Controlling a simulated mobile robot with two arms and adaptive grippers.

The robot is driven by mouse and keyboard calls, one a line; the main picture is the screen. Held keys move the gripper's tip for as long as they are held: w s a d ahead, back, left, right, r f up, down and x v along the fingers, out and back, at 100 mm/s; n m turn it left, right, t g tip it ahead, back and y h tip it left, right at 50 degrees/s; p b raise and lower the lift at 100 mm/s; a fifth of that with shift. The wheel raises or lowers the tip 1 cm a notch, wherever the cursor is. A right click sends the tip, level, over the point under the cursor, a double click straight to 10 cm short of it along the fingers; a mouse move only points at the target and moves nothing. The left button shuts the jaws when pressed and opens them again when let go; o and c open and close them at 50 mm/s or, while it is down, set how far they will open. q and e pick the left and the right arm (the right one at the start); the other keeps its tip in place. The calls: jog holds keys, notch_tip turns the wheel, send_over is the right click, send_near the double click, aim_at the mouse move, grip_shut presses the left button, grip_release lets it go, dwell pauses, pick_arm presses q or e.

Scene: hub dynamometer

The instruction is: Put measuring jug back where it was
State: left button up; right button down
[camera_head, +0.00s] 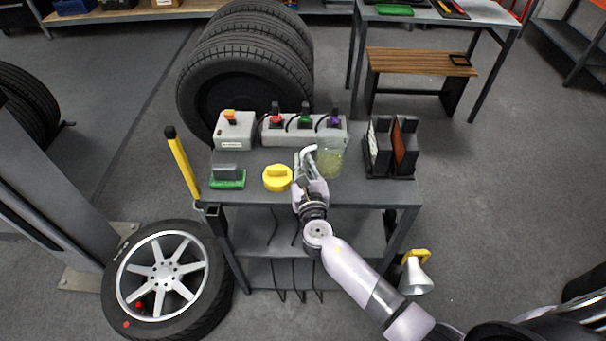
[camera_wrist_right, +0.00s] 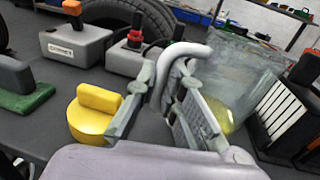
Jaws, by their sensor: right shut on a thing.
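The measuring jug (camera_head: 330,158) is clear, with a pale yellow-green tint low down. It is at the right-middle of the grey cart top (camera_head: 375,193), in front of the grey socket box. My right gripper (camera_head: 306,165) is at the jug's left side. In the wrist view the jug (camera_wrist_right: 232,75) is on the right, and the fingers of my right gripper (camera_wrist_right: 165,105) are shut on its grey curved handle (camera_wrist_right: 178,58). The jug looks slightly tilted in the wrist view. I cannot tell whether its base touches the cart. My left gripper is not in view.
A yellow knob-topped piece (camera_head: 277,178) is close left of the gripper. A green-based block (camera_head: 228,177) is further left. Grey boxes with coloured plugs (camera_head: 290,131) line the back. A black rack (camera_head: 391,150) is to the right. The cart's front right is clear.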

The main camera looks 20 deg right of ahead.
jog(key=shift+f+b, duration=0.55)
jog(key=shift+f, duration=1.45)
jog(key=shift+f, duration=0.15)
jog(key=c, duration=1.7)
grip_release()
jog(key=shift+r, duration=0.25)
jog(key=s+a+b, duration=0.1)
jog(key=s, duration=1.1)
jog(key=shift+a, duration=0.2)
